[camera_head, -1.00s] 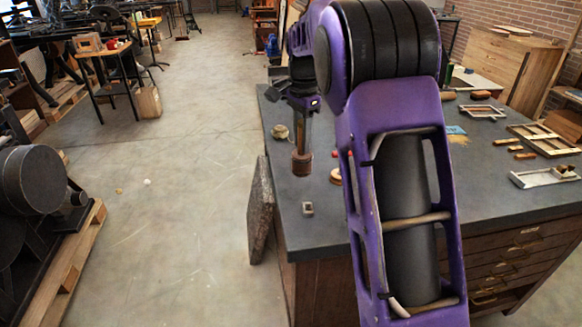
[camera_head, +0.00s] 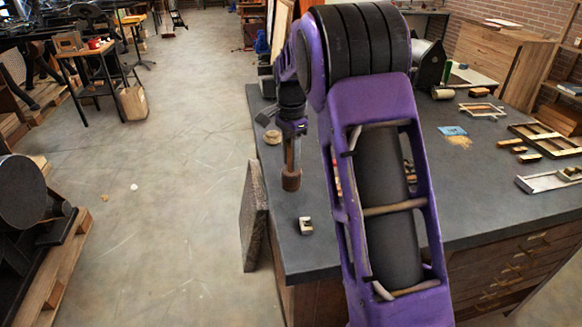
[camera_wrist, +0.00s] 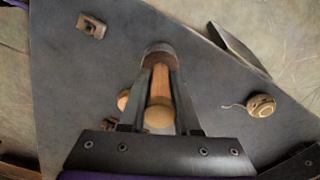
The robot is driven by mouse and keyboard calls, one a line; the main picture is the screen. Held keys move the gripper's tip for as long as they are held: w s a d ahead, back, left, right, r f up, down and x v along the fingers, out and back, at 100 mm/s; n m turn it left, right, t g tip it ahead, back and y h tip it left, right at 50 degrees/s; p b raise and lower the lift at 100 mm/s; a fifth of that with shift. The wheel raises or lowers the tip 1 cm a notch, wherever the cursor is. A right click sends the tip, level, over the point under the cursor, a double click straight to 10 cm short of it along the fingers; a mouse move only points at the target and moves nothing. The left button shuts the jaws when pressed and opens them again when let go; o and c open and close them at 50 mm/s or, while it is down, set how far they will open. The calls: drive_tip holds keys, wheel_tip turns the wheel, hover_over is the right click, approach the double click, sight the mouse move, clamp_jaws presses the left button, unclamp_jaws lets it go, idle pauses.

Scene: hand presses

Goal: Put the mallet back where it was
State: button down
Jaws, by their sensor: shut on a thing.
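The mallet hangs head down in my gripper (camera_head: 291,128). Its dark brown head (camera_head: 291,180) is over the left part of the grey worktop (camera_head: 312,262); I cannot tell whether it touches the surface. In the wrist view, the pale wooden handle (camera_wrist: 158,115) lies between the two dark fingers of my gripper (camera_wrist: 163,82), which are shut on it. The mallet's head (camera_wrist: 159,50) shows beyond the fingertips. My arm covers part of the worktop in the head view.
A small metal block (camera_head: 306,226) sits near the worktop's front left corner. A ball of twine (camera_head: 272,137) lies near the left edge, also in the wrist view (camera_wrist: 261,105). A dark slab (camera_head: 254,215) leans against the left side. Frames and wooden blocks (camera_head: 530,158) lie at right.

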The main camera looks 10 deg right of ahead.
drive_tip(key=shift+f, duration=1.25)
drive_tip(key=shift+f, duration=0.1)
drive_tip(key=c, duration=0.6)
unclamp_jaws()
drive_tip(key=shift+f, duration=0.1)
wheel_tip(320, 180, up, 12)
drive_tip(key=shift+r+p, duration=0.2)
drive_tip(key=shift+p, duration=0.15)
drive_tip(key=shift+w, duration=0.1)
